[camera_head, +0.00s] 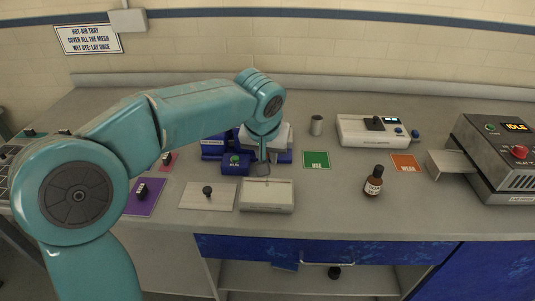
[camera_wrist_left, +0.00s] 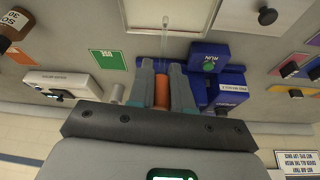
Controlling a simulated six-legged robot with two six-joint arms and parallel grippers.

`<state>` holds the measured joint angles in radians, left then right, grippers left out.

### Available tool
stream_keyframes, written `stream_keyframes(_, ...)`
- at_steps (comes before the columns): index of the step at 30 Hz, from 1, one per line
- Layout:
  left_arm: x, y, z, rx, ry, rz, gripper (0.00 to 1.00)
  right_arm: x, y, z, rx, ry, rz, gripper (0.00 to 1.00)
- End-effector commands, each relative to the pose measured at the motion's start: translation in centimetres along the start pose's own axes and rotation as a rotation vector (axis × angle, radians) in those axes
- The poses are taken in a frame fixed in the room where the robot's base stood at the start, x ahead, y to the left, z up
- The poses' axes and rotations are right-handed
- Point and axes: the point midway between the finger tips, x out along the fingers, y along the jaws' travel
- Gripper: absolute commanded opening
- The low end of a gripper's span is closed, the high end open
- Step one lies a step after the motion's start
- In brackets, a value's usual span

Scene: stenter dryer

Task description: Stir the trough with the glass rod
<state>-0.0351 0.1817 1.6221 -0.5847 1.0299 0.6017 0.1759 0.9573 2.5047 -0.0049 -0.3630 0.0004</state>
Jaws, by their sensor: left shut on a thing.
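The trough (camera_head: 267,209) is a pale rectangular tray at the front middle of the bench; part of it shows at the top of the wrist view (camera_wrist_left: 140,14). My left gripper (camera_wrist_left: 162,72) is shut on the orange handle (camera_wrist_left: 161,92) of the glass rod. The clear rod (camera_wrist_left: 165,38) extends from the fingers toward the trough, its end overlapping the trough in the wrist view. I cannot tell whether it touches the inside. In the head view the left gripper (camera_head: 262,165) is just behind the trough and the rod is too small to make out. My right gripper is out of view.
A pale plate with a black knob (camera_head: 222,199) lies left of the trough. A blue unit with a green button (camera_head: 235,163) stands behind. A brown bottle (camera_head: 373,183), metal cup (camera_head: 317,125), green card (camera_head: 316,160) and grey machine (camera_head: 497,155) are to the right.

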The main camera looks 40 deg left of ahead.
Motion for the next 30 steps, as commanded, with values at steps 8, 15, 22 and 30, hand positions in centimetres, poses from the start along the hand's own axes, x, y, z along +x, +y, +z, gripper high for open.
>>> stream_keyframes(8,0.1,0.0,0.0,0.000,0.000,0.000,0.00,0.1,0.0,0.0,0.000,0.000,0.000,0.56)
stream_keyframes(15,0.0,0.0,0.0,0.000,0.000,0.000,0.00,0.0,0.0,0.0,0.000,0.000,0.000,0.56)
stream_keyframes(22,-1.7,0.0,-0.8,0.000,0.001,0.000,0.00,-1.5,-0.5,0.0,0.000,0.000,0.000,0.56)
stream_keyframes(30,-4.4,0.0,-1.9,0.000,0.000,0.000,0.00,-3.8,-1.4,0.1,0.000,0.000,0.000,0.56)
